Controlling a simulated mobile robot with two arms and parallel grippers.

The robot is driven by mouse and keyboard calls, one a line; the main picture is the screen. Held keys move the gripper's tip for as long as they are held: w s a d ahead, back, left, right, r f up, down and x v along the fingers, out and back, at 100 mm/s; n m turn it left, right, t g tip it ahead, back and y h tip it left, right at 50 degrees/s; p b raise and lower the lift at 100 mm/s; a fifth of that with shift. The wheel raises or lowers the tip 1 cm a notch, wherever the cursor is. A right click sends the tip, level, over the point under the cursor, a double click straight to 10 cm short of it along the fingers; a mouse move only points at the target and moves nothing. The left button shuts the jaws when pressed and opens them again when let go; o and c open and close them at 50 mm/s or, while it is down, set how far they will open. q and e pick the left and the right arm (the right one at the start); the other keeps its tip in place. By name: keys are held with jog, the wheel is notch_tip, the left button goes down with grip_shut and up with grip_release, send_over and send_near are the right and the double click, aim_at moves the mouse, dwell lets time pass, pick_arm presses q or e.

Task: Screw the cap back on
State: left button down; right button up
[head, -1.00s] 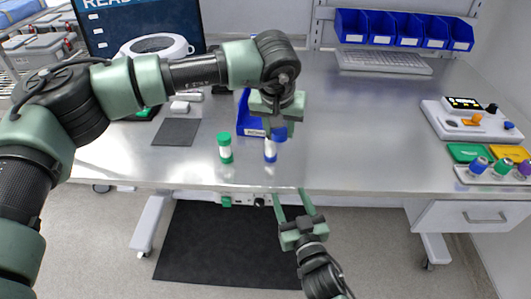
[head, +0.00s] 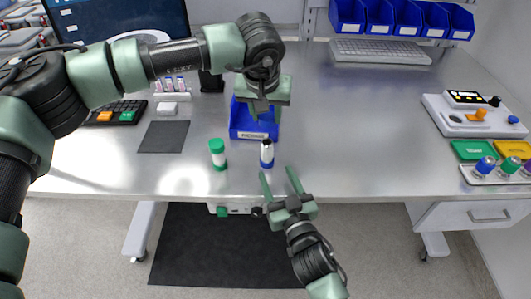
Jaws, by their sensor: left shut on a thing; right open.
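A white bottle (head: 267,154) with a blue base band and a narrow dark top stands upright near the table's front edge. No blue cap shows on its top. My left gripper (head: 258,113) is shut, above and behind this bottle, in front of the blue bin. The blue cap seen at its fingers earlier is hard to make out now against the bin. My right gripper (head: 277,174) is open and empty just in front of the bottle's base, its fingers pointing toward the table. A second bottle (head: 218,155), with a green cap and green base, stands to the left.
A labelled blue bin (head: 243,132) sits behind the bottles. A dark mat (head: 164,137), a tube rack (head: 173,92) and a button box (head: 120,112) are at left. A control box (head: 473,116) and coloured knobs (head: 502,168) are at right. The table's middle right is clear.

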aim_at(264, 147)
jog(key=shift+s, duration=0.15)
jog(key=x, duration=1.2)
jog(key=shift+c, duration=0.4)
grip_shut()
jog(key=shift+f, duration=0.1)
dwell(0.8)
